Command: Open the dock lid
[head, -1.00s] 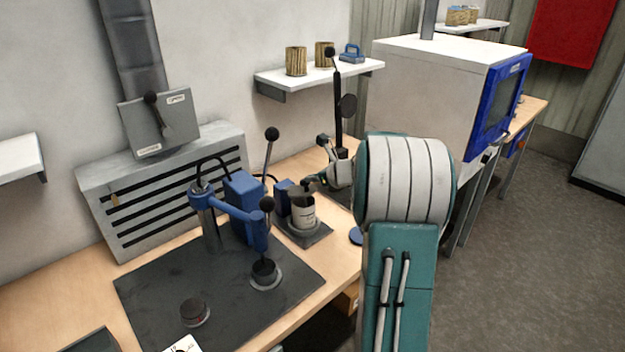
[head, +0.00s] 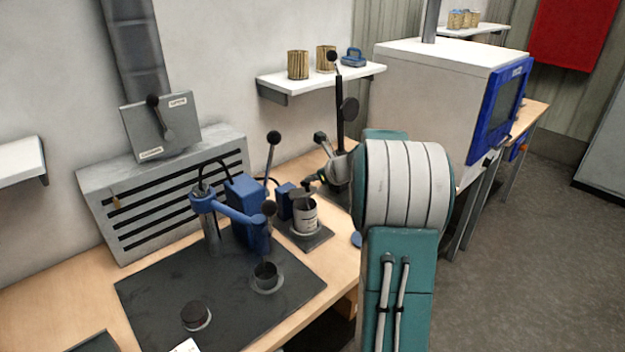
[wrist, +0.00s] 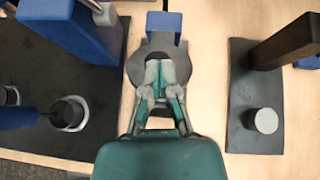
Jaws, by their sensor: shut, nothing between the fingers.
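The dock is a small stand with a blue block (head: 284,201) at its back and a pale labelled cylinder (head: 306,219) on a dark base. Its dark grey round lid (head: 301,193) lies roughly level over the cylinder; it also shows in the wrist view (wrist: 137,66), in front of the blue block (wrist: 163,25). My gripper (wrist: 160,68) is shut and empty, with its fingertips over the lid's middle. In the head view my gripper (head: 311,181) is at the lid's right side. I cannot tell whether the fingertips touch the lid. My fingers hide part of it.
A blue press (head: 240,208) with black-knobbed levers stands left of the dock on a dark mat (head: 230,312). A dark cup (head: 266,272) and a round puck (head: 195,315) are on that mat. Another black-knobbed lever stand (head: 340,110) is behind my gripper.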

